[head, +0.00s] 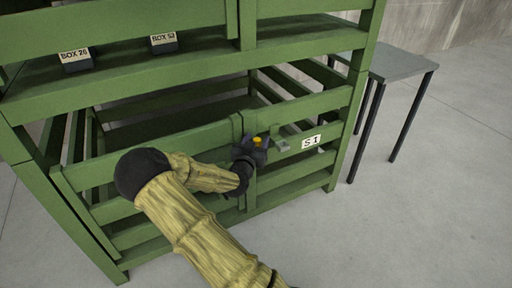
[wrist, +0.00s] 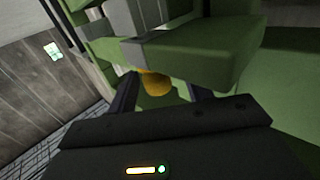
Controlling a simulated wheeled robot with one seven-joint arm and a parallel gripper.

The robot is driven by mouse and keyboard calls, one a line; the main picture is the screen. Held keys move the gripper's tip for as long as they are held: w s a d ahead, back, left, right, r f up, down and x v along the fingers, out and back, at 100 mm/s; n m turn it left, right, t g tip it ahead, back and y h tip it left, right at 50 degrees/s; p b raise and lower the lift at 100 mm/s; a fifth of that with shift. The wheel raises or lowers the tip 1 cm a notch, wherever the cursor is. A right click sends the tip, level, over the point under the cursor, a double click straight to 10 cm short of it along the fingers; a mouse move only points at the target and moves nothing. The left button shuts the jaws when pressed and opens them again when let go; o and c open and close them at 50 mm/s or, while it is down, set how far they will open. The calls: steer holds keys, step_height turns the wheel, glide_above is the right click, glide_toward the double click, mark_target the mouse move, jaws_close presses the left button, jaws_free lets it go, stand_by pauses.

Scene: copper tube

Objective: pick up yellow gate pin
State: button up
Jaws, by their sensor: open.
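The yellow gate pin (head: 257,141) shows as a small yellow knob at the front of the green crate, near its middle post. In the wrist view the pin (wrist: 156,84) is a rounded yellow knob below a green rail. My gripper (head: 256,148) is at the pin in the head view. In the wrist view my gripper (wrist: 160,98) is open, with one dark finger on each side of the pin. I cannot tell whether either finger touches it. The pin's lower part is hidden behind the gripper body.
The green slatted crate (head: 290,133) carries a white label reading S1 (head: 311,142). An upper green shelf holds dark boxes labelled BOX 26 (head: 76,62) and BOX 53 (head: 163,44). A grey table (head: 402,66) stands at the right. The floor (head: 420,200) at the right is clear.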

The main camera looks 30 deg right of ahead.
steer(key=shift+s+d, duration=0.1)
steer(key=shift+d, duration=0.1)
steer(key=shift+c, duration=0.2)
steer(key=c, duration=1)
steer(key=shift+a, duration=0.1)
step_height(320, 180, up, 10)
steer(key=p, duration=0.4)
